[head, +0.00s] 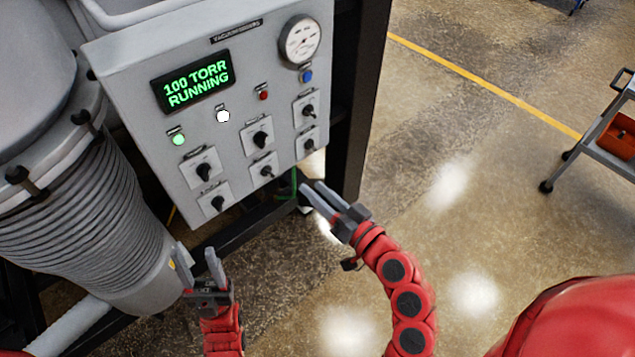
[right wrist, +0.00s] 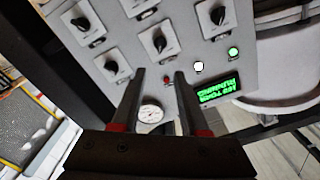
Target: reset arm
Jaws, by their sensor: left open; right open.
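My left gripper (head: 200,268) is open and empty in the head view, below the control panel and beside the ribbed bellows. My right gripper (head: 320,196) is open and empty, just below and right of the panel's lower right corner; its two fingers also show in the right wrist view (right wrist: 160,80). The grey control panel (head: 130,75) carries a display (head: 192,80) reading "100 TORR RUNNING", a lit green button (head: 179,139), a white button (head: 223,116), a red button, a blue button and several black knobs. Neither gripper visibly touches the panel in the head view.
A round gauge (head: 300,41) sits at the panel's upper right. The ribbed bellows (head: 85,215) and grey chamber stand at the left. A dark frame post (head: 358,100) rises behind the panel. A cart (head: 608,140) with a red bin stands at the far right. Open floor lies between.

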